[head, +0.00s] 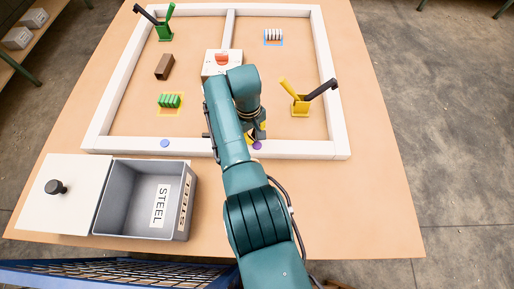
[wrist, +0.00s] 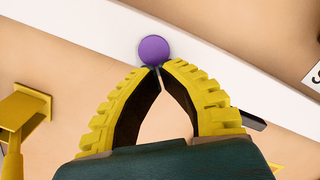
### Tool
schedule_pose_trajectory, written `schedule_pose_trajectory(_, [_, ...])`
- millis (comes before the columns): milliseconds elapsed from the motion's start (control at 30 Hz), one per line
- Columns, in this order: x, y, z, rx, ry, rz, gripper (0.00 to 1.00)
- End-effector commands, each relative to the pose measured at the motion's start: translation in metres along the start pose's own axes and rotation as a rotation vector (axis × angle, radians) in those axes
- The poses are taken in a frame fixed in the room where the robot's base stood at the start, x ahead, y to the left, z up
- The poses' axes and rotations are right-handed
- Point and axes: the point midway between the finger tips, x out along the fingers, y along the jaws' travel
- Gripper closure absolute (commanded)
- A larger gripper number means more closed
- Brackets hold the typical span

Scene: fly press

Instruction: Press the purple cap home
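The purple cap (head: 257,145) sits at the front bar of the white frame (head: 305,149), right of the middle. In the wrist view the round purple cap (wrist: 154,49) shows whole, against the white bar (wrist: 215,72). My gripper (head: 260,137) is above this bar, beside the cap in the picture. In the wrist view my gripper (wrist: 159,67) has its two yellow-ribbed fingers with their black tips together, nothing between them. The tips overlap the cap's near edge in the picture; I cannot tell whether they touch it. How far the cap stands out of the bar is not clear.
A yellow stand with a dark lever (head: 300,104) is right of my arm; a green one (head: 165,31) is back left. A white box with a red top (head: 221,62) stands behind. A blue disc (head: 164,143) is on the front bar. A grey STEEL bin (head: 145,232) is front left.

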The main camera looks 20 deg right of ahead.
Motion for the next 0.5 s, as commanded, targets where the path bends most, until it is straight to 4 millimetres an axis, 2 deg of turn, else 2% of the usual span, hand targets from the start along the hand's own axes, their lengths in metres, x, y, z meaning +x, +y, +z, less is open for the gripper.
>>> schedule_pose_trajectory(33, [0.008, 0.0, -0.005, 0.0, 0.002, 0.001, 1.0])
schedule_pose_trajectory(233, [-0.003, 0.0, -0.009, 0.001, -0.001, 0.0, 1.0])
schedule_pose_trajectory(500, [-0.007, 0.0, -0.009, 0.001, 0.0, 0.0, 1.0])
